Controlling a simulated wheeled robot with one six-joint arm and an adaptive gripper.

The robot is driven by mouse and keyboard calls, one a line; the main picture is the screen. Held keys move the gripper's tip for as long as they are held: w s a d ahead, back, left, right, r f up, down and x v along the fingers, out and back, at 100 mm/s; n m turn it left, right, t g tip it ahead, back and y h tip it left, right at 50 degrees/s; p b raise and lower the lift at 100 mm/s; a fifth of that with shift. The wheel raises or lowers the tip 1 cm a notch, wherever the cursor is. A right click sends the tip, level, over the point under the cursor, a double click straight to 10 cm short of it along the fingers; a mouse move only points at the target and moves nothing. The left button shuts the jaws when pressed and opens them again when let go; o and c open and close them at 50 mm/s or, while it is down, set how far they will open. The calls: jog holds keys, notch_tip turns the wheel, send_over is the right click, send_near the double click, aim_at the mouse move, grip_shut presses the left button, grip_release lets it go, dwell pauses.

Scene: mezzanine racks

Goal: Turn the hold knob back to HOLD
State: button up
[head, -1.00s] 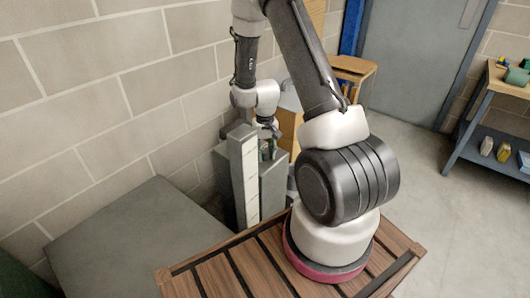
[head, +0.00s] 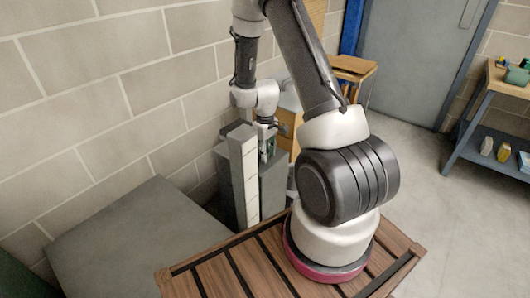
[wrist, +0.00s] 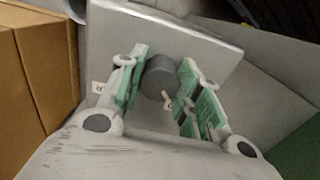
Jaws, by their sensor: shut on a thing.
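The hold knob (wrist: 160,80) is a dark grey round knob with a small white pointer on its side, in the middle of the wrist view. It stands on a light grey panel (wrist: 205,42). In the head view my gripper (head: 266,150) is small, at the grey cabinet (head: 272,185), and the knob is hidden there.
A tall pale post (head: 243,180) stands just left of the gripper, close to the block wall (head: 90,100). A grey flat-topped box (head: 140,240) is at the lower left. Cardboard boxes (wrist: 22,75) show at the left of the wrist view. Open floor (head: 420,200) lies to the right.

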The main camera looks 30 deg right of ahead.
dwell(0.4)
jog(key=o, duration=1.1)
jog(key=shift+c, duration=0.2)
notch_tip(320, 180, up, 12)
